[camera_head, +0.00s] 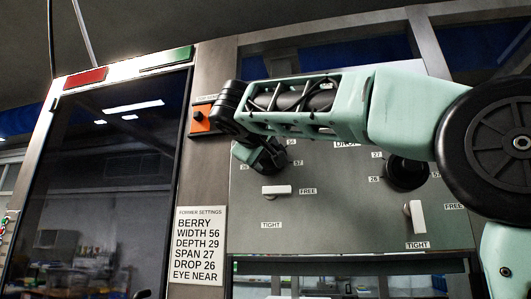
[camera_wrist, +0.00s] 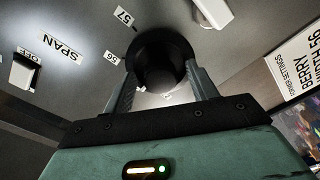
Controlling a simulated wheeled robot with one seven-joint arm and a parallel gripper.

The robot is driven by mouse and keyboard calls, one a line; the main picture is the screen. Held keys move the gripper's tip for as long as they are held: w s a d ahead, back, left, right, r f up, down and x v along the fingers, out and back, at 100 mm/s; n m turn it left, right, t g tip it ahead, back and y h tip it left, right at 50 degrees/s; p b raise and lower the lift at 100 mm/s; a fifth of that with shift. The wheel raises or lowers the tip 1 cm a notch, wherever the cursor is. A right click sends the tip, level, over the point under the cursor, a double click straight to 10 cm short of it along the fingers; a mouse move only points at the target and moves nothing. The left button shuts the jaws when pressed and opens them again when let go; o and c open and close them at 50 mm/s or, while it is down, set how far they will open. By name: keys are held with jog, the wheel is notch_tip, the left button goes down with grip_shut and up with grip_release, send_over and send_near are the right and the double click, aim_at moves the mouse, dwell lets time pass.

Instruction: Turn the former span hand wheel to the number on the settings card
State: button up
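A black hand wheel (camera_head: 262,157) stands on the grey former panel at the left, mostly hidden by my gripper in the head view. Labels 57 and 56 sit beside it, and the SPAN label (camera_wrist: 58,48) shows farther left in the wrist view. My gripper (camera_wrist: 162,75) has its two fingers on either side of this wheel (camera_wrist: 160,55); contact is unclear. A white lever (camera_head: 276,190) below the wheel lies across, pointing to FREE. The settings card (camera_head: 198,246) reads WIDTH 56, DEPTH 29, SPAN 27, DROP 26, EYE NEAR.
A second black wheel (camera_head: 405,172) with labels 27 and 26 is at the right, partly behind my arm. Its white lever (camera_head: 417,217) points down to TIGHT. An orange switch box (camera_head: 201,118) is at upper left. A white OFF switch (camera_wrist: 24,71) shows in the wrist view.

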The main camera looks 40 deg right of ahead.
jog(key=b+v, duration=0.3)
jog(key=v, duration=1.4)
jog(key=shift+s, duration=0.2)
jog(key=shift+a, duration=0.15)
